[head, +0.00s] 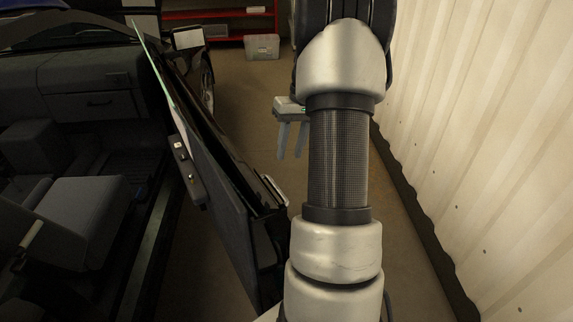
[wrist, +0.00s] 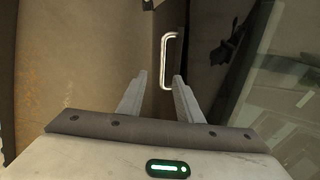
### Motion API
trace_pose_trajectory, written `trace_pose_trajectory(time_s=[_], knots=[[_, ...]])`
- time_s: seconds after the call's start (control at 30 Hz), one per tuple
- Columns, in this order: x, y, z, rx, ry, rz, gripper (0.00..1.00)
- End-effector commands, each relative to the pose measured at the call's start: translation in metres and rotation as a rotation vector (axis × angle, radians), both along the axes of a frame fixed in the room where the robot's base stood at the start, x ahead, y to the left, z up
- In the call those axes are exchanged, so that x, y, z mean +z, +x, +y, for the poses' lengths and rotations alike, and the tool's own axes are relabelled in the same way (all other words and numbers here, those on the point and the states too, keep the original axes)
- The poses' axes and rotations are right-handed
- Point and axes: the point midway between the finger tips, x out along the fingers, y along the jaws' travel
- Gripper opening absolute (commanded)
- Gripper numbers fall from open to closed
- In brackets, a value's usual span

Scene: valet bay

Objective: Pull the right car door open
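The car's right door (head: 215,165) stands swung out from the body, with a wide gap between it and the seat and sill. A bright handle (head: 274,190) shows on its outer side near the free edge. In the wrist view the handle (wrist: 169,60) is a pale metal loop beyond the fingertips. My gripper (head: 290,157) is to the right of the door, fingers pointing down. The fingers are apart and empty in the wrist view (wrist: 160,80), and no contact with the handle shows. My arm hides part of the floor and wall behind it.
A corrugated wall (head: 490,130) runs close along the right side of my arm. The car seat (head: 82,215) and interior lie at left. A red shelf (head: 225,15) and a pale bin (head: 262,46) stand at the back. Bare floor (head: 245,95) lies between door and wall.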

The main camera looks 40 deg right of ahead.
Motion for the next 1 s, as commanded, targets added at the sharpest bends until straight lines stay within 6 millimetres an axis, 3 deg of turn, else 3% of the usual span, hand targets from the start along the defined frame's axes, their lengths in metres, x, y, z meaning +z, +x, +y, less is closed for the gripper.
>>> trace_pose_trajectory(time_s=[0.1,0.23,0.63,0.83,0.93,1.0], knots=[[0.024,-0.001,-0.005,-0.001,-0.001,-0.001,0.33],[0.040,-0.002,-0.008,-0.001,-0.001,-0.001,0.33],[0.048,-0.002,-0.009,-0.001,0.000,0.000,0.33],[0.049,-0.002,-0.008,0.002,-0.001,-0.001,0.00],[0.064,0.003,0.004,0.036,-0.027,-0.016,0.00],[0.089,0.009,0.025,0.094,-0.067,-0.042,0.00]])
